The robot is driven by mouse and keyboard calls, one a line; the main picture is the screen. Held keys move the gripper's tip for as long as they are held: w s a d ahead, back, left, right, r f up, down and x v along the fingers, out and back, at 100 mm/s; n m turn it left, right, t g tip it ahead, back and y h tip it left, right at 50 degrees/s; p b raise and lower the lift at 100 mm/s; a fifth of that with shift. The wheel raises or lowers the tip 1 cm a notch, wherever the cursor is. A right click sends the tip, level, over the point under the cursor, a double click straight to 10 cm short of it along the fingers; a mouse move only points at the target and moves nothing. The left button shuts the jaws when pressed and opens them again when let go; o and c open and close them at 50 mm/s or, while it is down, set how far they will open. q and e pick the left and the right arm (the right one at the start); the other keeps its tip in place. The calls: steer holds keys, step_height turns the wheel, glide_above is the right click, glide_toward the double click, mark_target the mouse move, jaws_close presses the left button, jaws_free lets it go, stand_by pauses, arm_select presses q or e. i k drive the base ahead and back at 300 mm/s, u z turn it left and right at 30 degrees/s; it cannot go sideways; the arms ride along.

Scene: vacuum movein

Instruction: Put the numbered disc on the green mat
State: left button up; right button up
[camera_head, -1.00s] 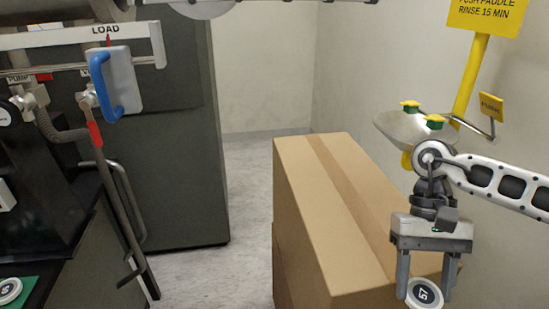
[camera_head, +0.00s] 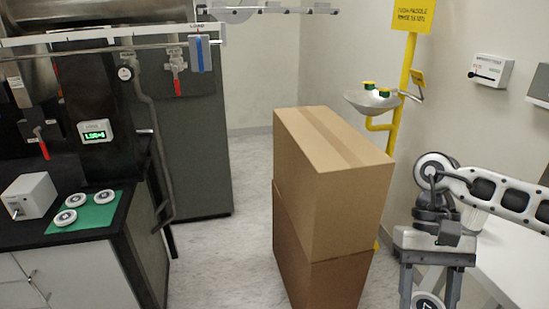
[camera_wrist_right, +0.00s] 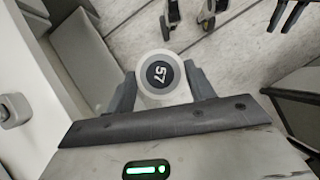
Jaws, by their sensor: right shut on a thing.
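The numbered disc, white with a dark centre reading 57, is held in my right gripper; the wrist view shows the disc (camera_wrist_right: 160,74) between the two fingers. In the head view my right gripper (camera_head: 428,295) is at the lower right with the disc (camera_head: 427,301) partly cut off by the bottom edge. The green mat (camera_head: 92,217) lies on the black counter at the left, with several similar white discs (camera_head: 76,199) on it. The right gripper is far to the right of the mat. My left gripper is not in view.
Two stacked cardboard boxes (camera_head: 325,180) stand between the counter (camera_head: 120,230) and my right arm. A white cube-shaped device (camera_head: 29,195) sits left of the mat. A yellow eyewash stand (camera_head: 409,60) and white table (camera_head: 515,260) are at the right. Open floor (camera_head: 245,190) lies behind the boxes.

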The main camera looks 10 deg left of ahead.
mark_target(104, 214)
steer(key=k, duration=0.85)
steer(key=u, duration=1.75)
steer(key=i, duration=1.5)
steer(key=u, duration=0.05)
